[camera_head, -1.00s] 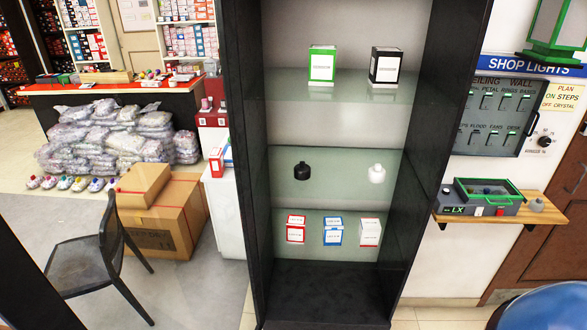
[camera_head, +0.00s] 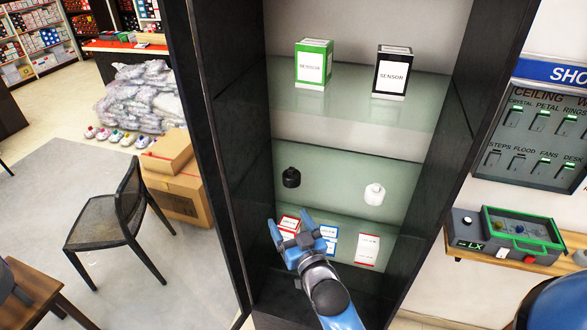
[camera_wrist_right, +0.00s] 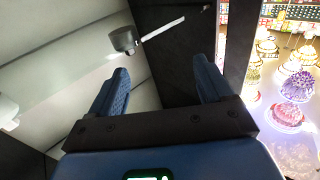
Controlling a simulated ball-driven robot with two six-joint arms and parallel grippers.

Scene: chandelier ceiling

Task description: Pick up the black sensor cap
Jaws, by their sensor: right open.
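The black sensor cap (camera_head: 291,177) stands on the middle glass shelf of the tall dark cabinet, toward the left. A similar white cap (camera_head: 374,194) stands on the same shelf to the right. My right gripper (camera_head: 289,231) is in front of the lower shelf, below the black cap and apart from it. In the right wrist view the black cap (camera_wrist_right: 123,40) shows beyond the fingers, up and left of the gap between them. The right gripper (camera_wrist_right: 160,82) is open with nothing between its fingers. My left gripper is not in view.
The dark cabinet side walls (camera_head: 215,150) bound the shelves closely. A green box (camera_head: 313,66) and a black box (camera_head: 391,74) stand on the upper shelf. Small boxes, including a red-and-white one (camera_head: 367,248), stand on the lower shelf. A chair (camera_head: 110,218) is at left.

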